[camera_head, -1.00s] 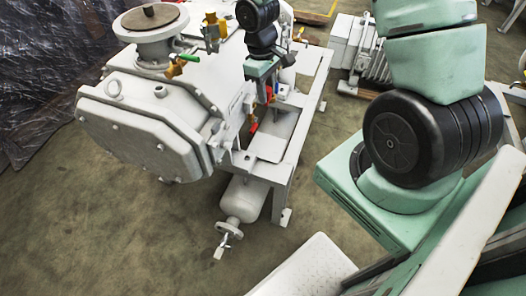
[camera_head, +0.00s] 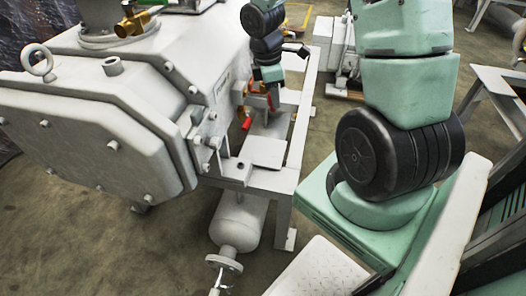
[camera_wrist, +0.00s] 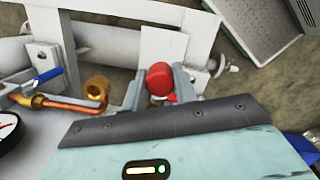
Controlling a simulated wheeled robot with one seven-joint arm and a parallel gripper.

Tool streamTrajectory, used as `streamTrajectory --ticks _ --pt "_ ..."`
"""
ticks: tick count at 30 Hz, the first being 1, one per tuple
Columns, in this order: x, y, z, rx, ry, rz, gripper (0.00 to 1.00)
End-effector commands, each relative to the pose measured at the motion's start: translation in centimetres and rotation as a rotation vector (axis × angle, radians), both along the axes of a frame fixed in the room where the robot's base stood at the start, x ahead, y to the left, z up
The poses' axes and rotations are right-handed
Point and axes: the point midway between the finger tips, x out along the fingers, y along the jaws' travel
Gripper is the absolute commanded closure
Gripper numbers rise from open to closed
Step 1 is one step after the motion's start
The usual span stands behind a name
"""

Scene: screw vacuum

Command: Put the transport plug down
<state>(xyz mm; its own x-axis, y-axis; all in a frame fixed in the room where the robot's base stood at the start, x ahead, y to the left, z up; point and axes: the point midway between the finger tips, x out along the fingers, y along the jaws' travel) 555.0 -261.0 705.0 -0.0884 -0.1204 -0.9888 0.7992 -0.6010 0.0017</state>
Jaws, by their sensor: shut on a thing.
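The transport plug (camera_wrist: 160,79) is a rounded red piece in the wrist view. It sits between the two grey fingers of my gripper (camera_wrist: 160,88), which is shut on it. The lower part of the plug is hidden by the fingers and the gripper body. In the head view my gripper (camera_head: 271,96) is small and hangs at the side of the large pale grey pump (camera_head: 130,90), above its frame. A bit of red shows at the fingers there, too small to make out.
In the wrist view a brass fitting (camera_wrist: 97,88) on a copper pipe and a blue-handled valve (camera_wrist: 47,76) lie left of my gripper. A red lever (camera_head: 247,123) shows in the head view. The grey cylinder (camera_head: 236,220) hangs under the frame (camera_head: 290,180). Concrete floor is open in front.

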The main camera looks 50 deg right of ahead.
Motion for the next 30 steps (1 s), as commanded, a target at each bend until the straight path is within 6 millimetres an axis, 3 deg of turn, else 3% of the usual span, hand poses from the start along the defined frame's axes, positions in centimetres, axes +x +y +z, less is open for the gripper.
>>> streamTrajectory --ticks 13,23,30 --pt "-0.1 0.1 -11.3 0.003 0.005 0.0 0.93" --pt "0.0 0.1 -14.1 0.002 0.001 -0.001 0.93" --pt "-0.1 0.1 -17.3 0.002 0.003 -0.002 0.93"
